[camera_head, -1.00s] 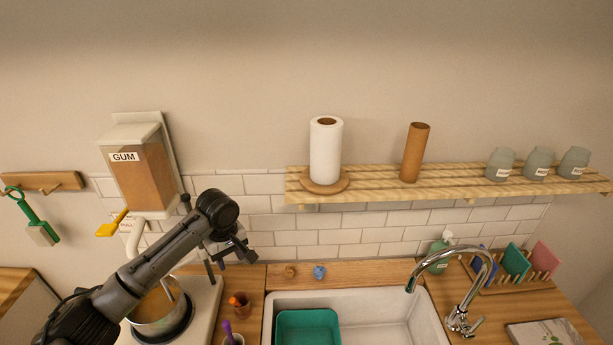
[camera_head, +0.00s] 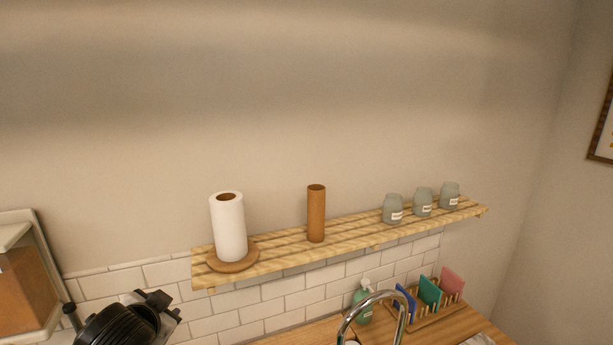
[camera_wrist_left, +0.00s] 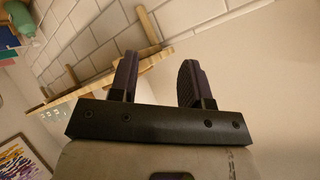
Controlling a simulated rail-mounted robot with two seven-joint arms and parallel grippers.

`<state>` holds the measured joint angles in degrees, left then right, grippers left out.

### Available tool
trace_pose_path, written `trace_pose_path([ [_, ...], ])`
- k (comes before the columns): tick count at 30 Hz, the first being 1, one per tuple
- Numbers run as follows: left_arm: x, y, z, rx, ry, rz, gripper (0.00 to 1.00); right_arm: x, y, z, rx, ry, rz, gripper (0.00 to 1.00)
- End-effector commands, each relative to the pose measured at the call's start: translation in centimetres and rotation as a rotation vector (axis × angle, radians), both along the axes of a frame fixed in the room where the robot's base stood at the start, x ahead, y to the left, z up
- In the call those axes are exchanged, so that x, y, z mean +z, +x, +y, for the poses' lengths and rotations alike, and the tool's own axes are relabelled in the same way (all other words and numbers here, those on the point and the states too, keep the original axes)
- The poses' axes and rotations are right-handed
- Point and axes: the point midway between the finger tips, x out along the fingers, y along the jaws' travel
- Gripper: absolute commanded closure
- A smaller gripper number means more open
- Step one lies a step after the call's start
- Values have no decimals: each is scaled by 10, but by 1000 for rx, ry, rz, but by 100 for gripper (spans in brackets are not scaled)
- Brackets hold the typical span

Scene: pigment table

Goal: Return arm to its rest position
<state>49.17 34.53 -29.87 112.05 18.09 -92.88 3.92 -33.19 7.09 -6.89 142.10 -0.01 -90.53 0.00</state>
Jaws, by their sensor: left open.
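My left arm's dark wrist and gripper (camera_head: 158,303) show at the bottom left of the head view, in front of the tiled wall and left of the wooden shelf. In the left wrist view the two fingers of the gripper (camera_wrist_left: 158,78) stand apart, with nothing between them. The wall lies beyond the fingertips. My right gripper is in neither view.
The slatted shelf (camera_head: 290,250) holds a paper towel roll (camera_head: 229,228), a brown tube (camera_head: 316,214) and three grey jars (camera_head: 422,203). Below are a tap (camera_head: 402,318), a green bottle (camera_head: 362,304) and a rack (camera_head: 428,308). The dispenser (camera_head: 25,290) is near my arm.

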Motion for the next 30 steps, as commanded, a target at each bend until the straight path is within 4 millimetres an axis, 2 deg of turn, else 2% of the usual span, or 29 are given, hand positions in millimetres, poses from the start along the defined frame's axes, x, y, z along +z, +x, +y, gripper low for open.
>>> trace_pose_path([
  [1, -5, -13, -14, -38, 5, -38, 56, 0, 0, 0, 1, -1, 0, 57],
  [3, -11, -29, -27, -64, 4, -82, 56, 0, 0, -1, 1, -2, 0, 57],
  [8, -43, -74, -44, -66, -70, -130, 56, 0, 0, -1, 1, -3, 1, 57],
  [14, -108, -140, -48, -6, -196, -66, 56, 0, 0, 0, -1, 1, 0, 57],
  [24, -244, -263, -51, 131, -359, 282, 56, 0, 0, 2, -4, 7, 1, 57],
  [30, -296, -327, -58, 182, -389, 464, 56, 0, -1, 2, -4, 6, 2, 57],
])
